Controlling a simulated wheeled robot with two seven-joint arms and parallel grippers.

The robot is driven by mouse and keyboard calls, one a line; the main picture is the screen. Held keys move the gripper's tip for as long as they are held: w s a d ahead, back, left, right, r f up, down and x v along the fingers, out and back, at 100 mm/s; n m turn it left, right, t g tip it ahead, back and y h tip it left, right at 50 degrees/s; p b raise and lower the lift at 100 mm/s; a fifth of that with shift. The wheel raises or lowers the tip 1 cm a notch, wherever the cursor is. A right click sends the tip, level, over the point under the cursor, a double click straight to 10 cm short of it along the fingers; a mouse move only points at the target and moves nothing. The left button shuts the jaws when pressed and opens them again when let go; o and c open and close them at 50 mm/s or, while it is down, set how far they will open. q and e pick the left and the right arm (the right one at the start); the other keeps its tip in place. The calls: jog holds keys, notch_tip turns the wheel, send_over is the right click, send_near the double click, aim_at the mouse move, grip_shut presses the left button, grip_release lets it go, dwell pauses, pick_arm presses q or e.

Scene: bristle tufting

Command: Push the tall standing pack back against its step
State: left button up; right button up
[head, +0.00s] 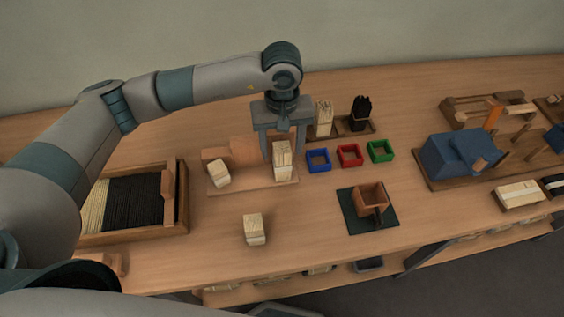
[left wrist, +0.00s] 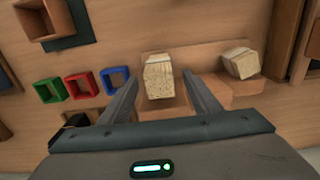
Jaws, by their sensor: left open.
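The tall pack (head: 282,161), pale bristles, stands upright near the right end of a low wooden board (head: 250,187). In the left wrist view the tall pack (left wrist: 158,78) shows between my fingers. A wooden step block (head: 244,151) stands behind and left of it in the head view; the gap between them is partly hidden by my finger. A shorter pack (head: 219,173) leans tilted at the board's left, also in the left wrist view (left wrist: 241,64). My left gripper (head: 283,151) is open, its fingers either side of the tall pack. Whether they touch it, I cannot tell.
Blue (head: 318,160), red (head: 349,155) and green (head: 380,150) open boxes stand right of the board. Another pack (head: 254,229) stands in front on the table. A bristle tray (head: 183,195) is at left, a wooden cup (head: 369,197) on a dark mat at right.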

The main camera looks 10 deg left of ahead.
aim_at(282, 166)
pick_arm(q)
notch_tip(282, 166, down, 3)
jog(key=shift+r+p, duration=0.1)
jog(key=shift+p, duration=0.35)
notch_tip(282, 166, down, 5)
jog(key=shift+r+p, duration=0.15)
jog(key=shift+p, duration=0.45)
jog(key=shift+f, duration=0.65)
jog(key=c, duration=1.2)
pick_arm(e)
notch_tip(282, 166, up, 2)
jog(key=shift+d+r, duration=0.1)
jog(key=shift+r, duration=0.1)
